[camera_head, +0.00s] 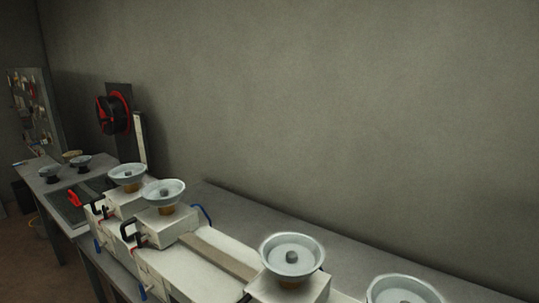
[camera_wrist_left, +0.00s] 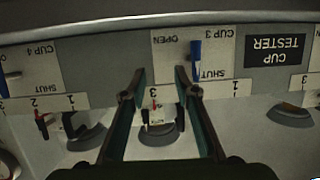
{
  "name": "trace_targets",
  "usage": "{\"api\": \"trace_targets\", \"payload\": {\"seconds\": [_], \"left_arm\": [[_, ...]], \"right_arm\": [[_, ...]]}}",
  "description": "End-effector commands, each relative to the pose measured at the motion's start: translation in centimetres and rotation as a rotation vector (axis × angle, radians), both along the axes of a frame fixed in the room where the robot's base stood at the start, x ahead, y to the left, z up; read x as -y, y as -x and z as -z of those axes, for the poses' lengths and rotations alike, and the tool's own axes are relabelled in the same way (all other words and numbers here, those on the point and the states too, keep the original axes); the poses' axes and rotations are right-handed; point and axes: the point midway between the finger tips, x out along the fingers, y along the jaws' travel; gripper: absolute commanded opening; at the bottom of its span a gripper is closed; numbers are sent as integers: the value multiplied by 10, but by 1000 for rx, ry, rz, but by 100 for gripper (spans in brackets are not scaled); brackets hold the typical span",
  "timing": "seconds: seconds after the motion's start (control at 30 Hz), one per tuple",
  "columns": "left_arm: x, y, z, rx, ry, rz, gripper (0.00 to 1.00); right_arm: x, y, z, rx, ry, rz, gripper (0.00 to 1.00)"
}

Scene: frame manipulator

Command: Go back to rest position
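My left gripper (camera_wrist_left: 158,92) shows in the left wrist view with its two dark fingers spread apart. Nothing is held between them. Neither gripper shows in the head view, and my right gripper is in no view.
In the head view, a white cup tester (camera_head: 215,250) with several metal bowls, one here (camera_head: 292,256), stands on a grey bench (camera_head: 345,245) along the wall. A second bench (camera_head: 50,180) and a red-black reel (camera_head: 112,115) are at left. Open floor (camera_head: 25,240) shows lower left.

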Motion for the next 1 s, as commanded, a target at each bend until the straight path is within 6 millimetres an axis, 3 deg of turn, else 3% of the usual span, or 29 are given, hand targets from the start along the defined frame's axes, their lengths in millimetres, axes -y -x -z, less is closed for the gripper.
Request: {"api": "trace_targets", "payload": {"seconds": [0.17,0.4,0.77,1.0], "left_arm": [[-28,15,30,-209,-125,-124,28],[-74,66,64,-517,-264,-271,28],[-114,153,81,-875,-357,-398,28],[-112,139,149,-900,-370,-387,28]], "right_arm": [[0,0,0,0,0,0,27],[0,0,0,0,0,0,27],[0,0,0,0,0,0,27],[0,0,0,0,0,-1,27]]}}
